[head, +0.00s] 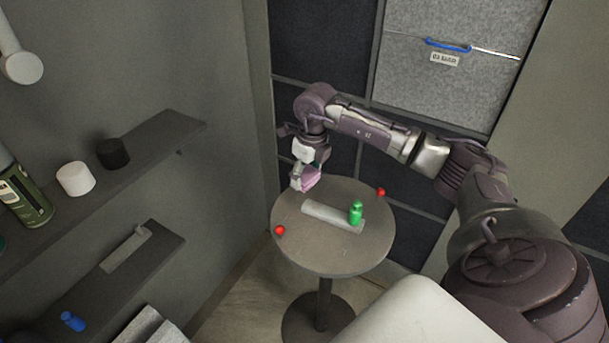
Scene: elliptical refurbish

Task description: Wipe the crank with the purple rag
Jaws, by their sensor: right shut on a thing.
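The crank shows on the round table (340,258) as a flat light-grey bar (325,214) with a green upright handle (356,213) at its right end. My right gripper (304,182) is above the table's far left edge, beyond the bar's left end. It is shut on the purple rag (311,178), which shows as a small pinkish-purple patch at the fingers. The rag appears apart from the bar. The fingers partly hide the rag. My left gripper is not in view.
Two red balls (280,230) (381,192) sit at the table's rim. At left, an upper shelf (160,143) holds a green can (25,197), a white cylinder (75,179) and a black cylinder (112,153). A lower shelf (150,262) holds a grey crank-like piece (124,250) and a blue piece (72,321).

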